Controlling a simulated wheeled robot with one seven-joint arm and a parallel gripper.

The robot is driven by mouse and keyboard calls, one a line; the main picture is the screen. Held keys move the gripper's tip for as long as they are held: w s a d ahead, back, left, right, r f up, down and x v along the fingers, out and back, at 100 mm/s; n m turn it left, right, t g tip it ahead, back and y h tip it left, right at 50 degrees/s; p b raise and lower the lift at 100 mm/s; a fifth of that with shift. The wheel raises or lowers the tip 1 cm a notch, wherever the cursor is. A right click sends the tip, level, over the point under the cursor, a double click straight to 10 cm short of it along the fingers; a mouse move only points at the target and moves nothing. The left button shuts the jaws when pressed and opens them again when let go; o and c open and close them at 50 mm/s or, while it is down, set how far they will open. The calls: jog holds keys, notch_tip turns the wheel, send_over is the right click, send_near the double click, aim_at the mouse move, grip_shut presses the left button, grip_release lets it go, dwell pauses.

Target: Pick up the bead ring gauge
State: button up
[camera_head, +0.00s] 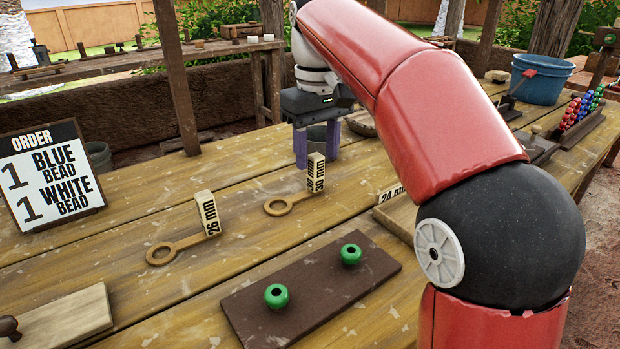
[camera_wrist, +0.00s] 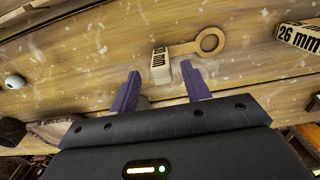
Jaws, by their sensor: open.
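Two wooden bead ring gauges, each a flat ring with a handle and a pale upright block, lie on the table. The 30 mm gauge (camera_head: 278,206) is nearer my gripper (camera_head: 317,152); the 26 mm gauge (camera_head: 163,253) lies to its left. A third label reading 24 mm (camera_head: 391,194) is partly hidden behind my arm. My gripper is open and empty, pointing down behind the 30 mm block. In the wrist view, that block (camera_wrist: 160,65) sits just beyond and between the fingertips (camera_wrist: 161,76), with its ring (camera_wrist: 209,42) to the right; contact is not visible.
A dark board (camera_head: 310,290) with two green beads lies in front. An order sign (camera_head: 50,176) for one blue and one white bead stands at left. A blue bucket (camera_head: 541,80) and a rack of coloured beads (camera_head: 580,112) stand at the back right.

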notch_tip(320, 180, down, 4)
jog(key=shift+a+f+b, duration=0.15)
jog(key=shift+b, duration=0.25)
jog(key=shift+c, duration=0.5)
grip_shut()
